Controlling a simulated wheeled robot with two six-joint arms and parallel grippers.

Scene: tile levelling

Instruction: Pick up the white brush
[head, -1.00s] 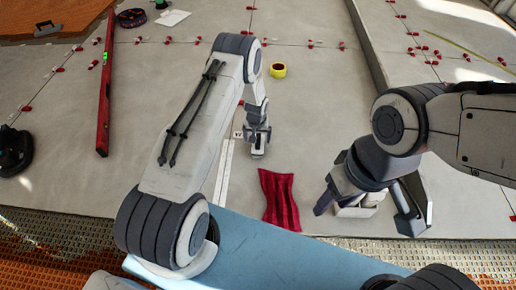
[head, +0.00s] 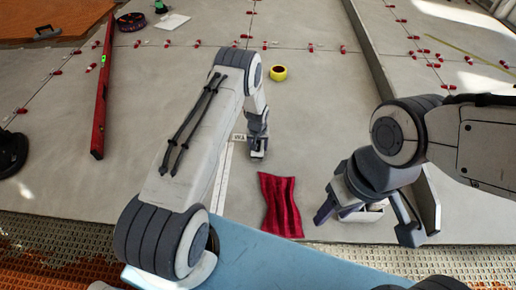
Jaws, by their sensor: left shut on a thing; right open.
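I cannot make out a white brush for certain. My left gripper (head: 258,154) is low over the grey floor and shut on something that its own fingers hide. My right gripper (head: 366,224) is open, with its fingers spread wide. A white box-like thing (head: 372,214) lies behind and between these fingers. It is partly hidden, and I cannot tell whether the gripper touches it.
A red cloth (head: 280,204) lies between my grippers. White strips (head: 226,165) lie beside my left arm. A yellow tape roll (head: 278,72) is farther off. A red level (head: 102,95) lies left. Red tile clips (head: 343,49) line the joints.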

